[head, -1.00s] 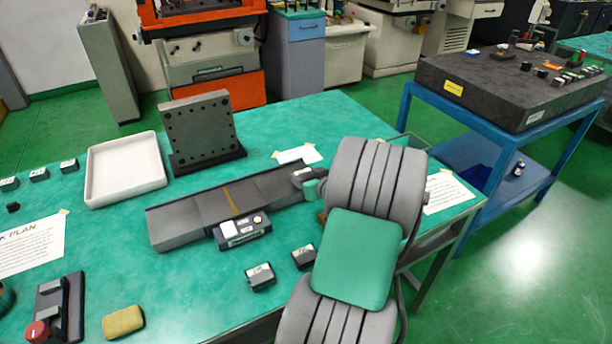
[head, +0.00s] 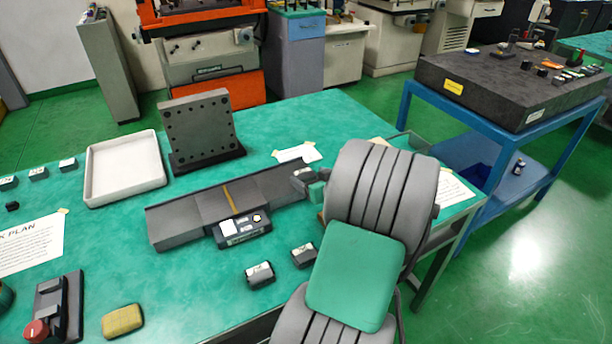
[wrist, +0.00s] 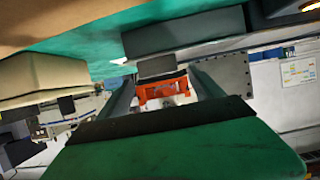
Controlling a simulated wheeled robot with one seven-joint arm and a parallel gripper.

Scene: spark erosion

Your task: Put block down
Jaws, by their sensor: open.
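My gripper (head: 308,184) is at the right end of a long dark grey rail (head: 180,217) on the green table. It is partly hidden behind my arm. In the wrist view the picture is roughly upside down, and my two fingers (wrist: 160,88) stand apart. A small grey block (wrist: 157,66) shows between and beyond them, beside the dark slab; I cannot tell whether it touches a finger. Two dark blocks with pale labels, a left one (head: 259,274) and a right one (head: 303,255), lie on the table in front of the rail.
A white tray (head: 96,197) and an upright plate with holes (head: 198,126) stand behind the rail. A dark device (head: 243,231) sits against its front. A yellow sponge (head: 122,320) and a red-knobbed fixture (head: 38,330) are at front left.

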